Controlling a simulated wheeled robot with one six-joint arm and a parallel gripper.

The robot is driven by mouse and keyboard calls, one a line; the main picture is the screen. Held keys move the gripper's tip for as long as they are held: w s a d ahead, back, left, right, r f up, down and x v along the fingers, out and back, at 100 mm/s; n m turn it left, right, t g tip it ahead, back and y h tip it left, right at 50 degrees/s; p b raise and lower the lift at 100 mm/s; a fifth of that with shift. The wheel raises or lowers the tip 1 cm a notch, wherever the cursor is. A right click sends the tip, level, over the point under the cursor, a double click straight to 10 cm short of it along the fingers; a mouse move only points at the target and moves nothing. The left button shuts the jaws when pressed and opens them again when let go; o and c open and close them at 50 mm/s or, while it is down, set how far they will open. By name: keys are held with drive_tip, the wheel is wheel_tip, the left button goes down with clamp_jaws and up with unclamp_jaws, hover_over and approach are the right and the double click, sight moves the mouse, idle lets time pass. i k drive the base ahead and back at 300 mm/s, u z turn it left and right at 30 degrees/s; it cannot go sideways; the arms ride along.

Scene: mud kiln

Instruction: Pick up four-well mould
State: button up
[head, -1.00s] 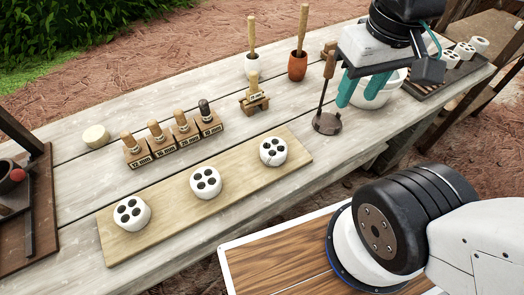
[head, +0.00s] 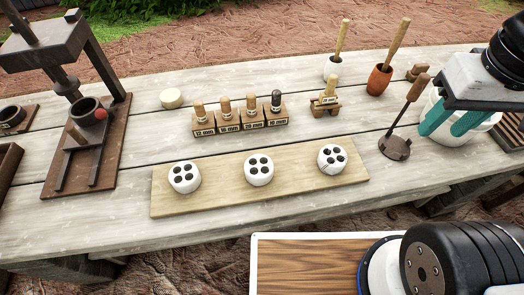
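Three white round moulds with four dark wells each stand apart in a row on a pale wooden board: the left mould (head: 184,178), the middle mould (head: 258,170) and the right mould (head: 332,158). The right mould has dark thin marks on its side. My gripper (head: 446,128) has two teal fingers, spread apart with nothing between them. It is at the right, in front of a white bowl (head: 487,125) and well right of the moulds.
The board (head: 228,201) lies near the table's front edge. Behind it stand labelled stamps in wooden blocks (head: 240,122) and a small stand (head: 325,108). A dark long-handled tool (head: 396,148) stands between board and gripper. A press (head: 88,110) is at left.

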sight(332, 159)
drive_tip(key=k, duration=0.5)
drive_tip(key=z, duration=1.7)
drive_tip(key=k, duration=0.65)
drive_tip(key=u, duration=0.95)
